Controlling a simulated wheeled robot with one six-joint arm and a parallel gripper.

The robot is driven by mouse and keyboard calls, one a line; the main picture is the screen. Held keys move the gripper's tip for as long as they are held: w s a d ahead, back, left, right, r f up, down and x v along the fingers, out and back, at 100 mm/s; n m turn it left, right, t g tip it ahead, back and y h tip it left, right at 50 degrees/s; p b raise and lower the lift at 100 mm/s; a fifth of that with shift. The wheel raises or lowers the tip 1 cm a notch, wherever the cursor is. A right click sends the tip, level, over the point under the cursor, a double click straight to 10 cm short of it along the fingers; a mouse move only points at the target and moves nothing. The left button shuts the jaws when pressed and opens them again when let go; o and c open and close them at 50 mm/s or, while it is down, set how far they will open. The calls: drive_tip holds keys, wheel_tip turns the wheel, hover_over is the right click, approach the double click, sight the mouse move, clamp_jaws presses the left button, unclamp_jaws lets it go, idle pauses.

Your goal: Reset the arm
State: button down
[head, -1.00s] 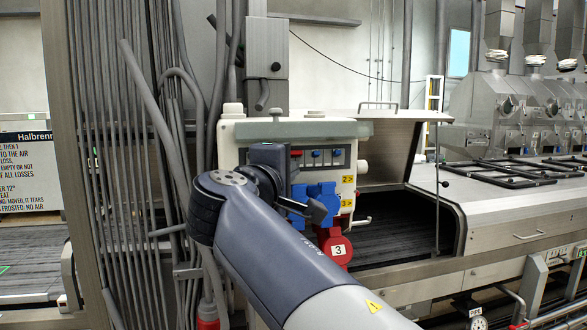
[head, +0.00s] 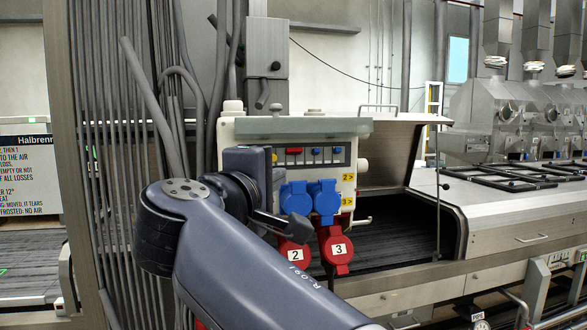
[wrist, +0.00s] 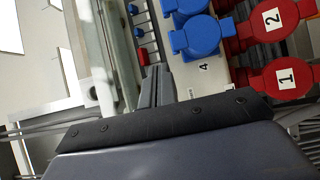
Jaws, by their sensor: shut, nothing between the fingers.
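My gripper (wrist: 158,72) shows in the wrist view as two narrow grey fingers closed together, with nothing between them. They point toward the front of a pale control box, near its row of small red and blue switches (wrist: 143,52). I cannot tell a touch from a small gap. In the head view my forearm and wrist stand in front of the control box (head: 228,152), and the fingers cannot be made out there. Blue sockets (head: 323,200) and red sockets (head: 335,250) on the box are to the right of my wrist.
Grey pipes and cables (head: 130,180) run vertically at the left. A dryer hood (head: 405,116) stands open over a dark conveyor (head: 385,245) at the right. A metal box (head: 267,48) hangs above. A sign (head: 25,170) is at the far left.

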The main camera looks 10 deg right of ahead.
sight(298, 165)
drive_tip(key=x, duration=0.2)
drive_tip(key=p+x, duration=0.1)
drive_tip(key=x, duration=0.1)
drive_tip(key=p+x, duration=0.1)
drive_tip(key=x, duration=0.2)
drive_tip(key=shift+r, duration=0.35)
drive_tip(key=shift+f, duration=0.3)
drive_tip(key=shift+r, duration=0.1)
